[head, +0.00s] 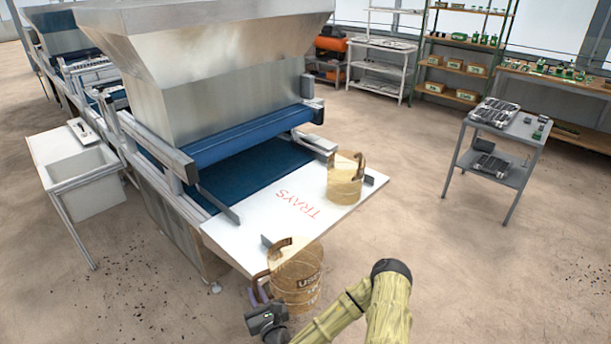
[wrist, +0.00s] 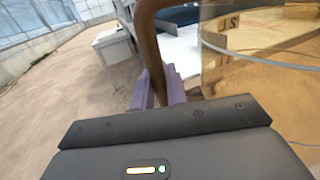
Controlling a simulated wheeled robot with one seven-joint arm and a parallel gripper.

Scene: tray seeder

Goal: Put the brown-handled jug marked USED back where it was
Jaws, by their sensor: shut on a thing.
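The amber see-through jug marked USED (head: 297,285) is at the near corner of the white board lettered TRAYS (head: 262,222), overlapping its front edge in the head view. It looks upright. My gripper (head: 260,291) is at the jug's left side. In the wrist view its purple fingers (wrist: 158,92) are shut on the brown handle (wrist: 147,35), and the jug's clear wall fills the right side. The head view does not show what is under the jug. A second amber jug with a brown handle (head: 344,184) stands on the board's far right part.
The steel hopper machine with a blue belt (head: 255,170) stands behind the board. A white sink (head: 85,175) is at left. A grey trolley with black trays (head: 505,135) stands at right. Shelves line the back. The floor between board and trolley is clear.

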